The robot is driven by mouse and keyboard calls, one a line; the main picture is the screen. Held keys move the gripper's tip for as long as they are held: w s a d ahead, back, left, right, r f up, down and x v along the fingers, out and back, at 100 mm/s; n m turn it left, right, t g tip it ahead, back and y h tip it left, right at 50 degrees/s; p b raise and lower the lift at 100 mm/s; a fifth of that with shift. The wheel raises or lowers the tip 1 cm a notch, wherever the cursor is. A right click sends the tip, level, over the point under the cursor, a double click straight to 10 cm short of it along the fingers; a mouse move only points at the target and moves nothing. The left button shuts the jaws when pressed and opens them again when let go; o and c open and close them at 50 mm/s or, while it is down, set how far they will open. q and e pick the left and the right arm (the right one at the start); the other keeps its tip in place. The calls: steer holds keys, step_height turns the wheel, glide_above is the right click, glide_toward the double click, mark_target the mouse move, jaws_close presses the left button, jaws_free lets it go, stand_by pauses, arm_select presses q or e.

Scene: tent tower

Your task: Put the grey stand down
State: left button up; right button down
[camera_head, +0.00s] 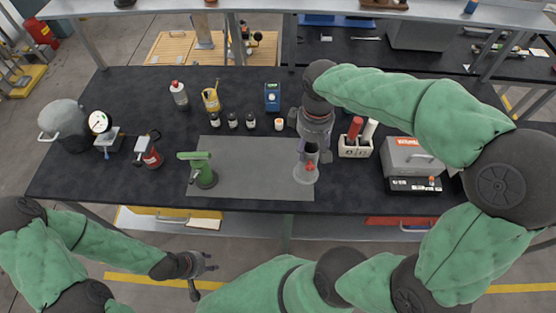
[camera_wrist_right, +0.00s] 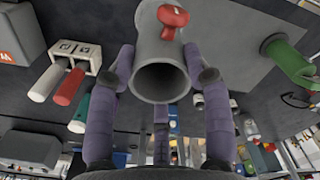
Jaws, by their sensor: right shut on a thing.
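The grey stand (camera_head: 305,173) is a pale grey tube with a wider base and a red knob. It is upright over the right end of the grey mat (camera_head: 255,153); I cannot tell whether its base touches the mat. My right gripper (camera_head: 311,150) comes from behind and is shut on its upper part. In the right wrist view, the purple-padded fingers lie on both sides of the stand's open tube (camera_wrist_right: 162,50). My left gripper (camera_head: 203,274) is open and empty, low in front of the table, over the floor.
A green tool (camera_head: 203,170) stands on the mat's left part. A white holder (camera_head: 355,148) with red and white cylinders and a grey case (camera_head: 408,157) are right of the stand. Small bottles (camera_head: 233,121) line the mat's back edge. The mat's middle is bare.

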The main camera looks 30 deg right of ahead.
steer(key=w+a+f+b, duration=0.1)
steer(key=w+a+f, duration=0.1)
steer(key=f, duration=0.3)
steer(key=w+a+f+b, duration=0.1)
steer(key=w+a+f, duration=0.2)
steer(key=w+f, duration=0.1)
steer(key=shift+w+a+f, duration=0.3)
steer(key=shift+a+f, duration=0.05)
steer(key=shift+f, duration=0.55)
steer(key=c, duration=0.5)
jaws_free()
steer(key=shift+c, duration=0.2)
step_height(320, 180, up, 12)
steer(key=p, duration=0.2)
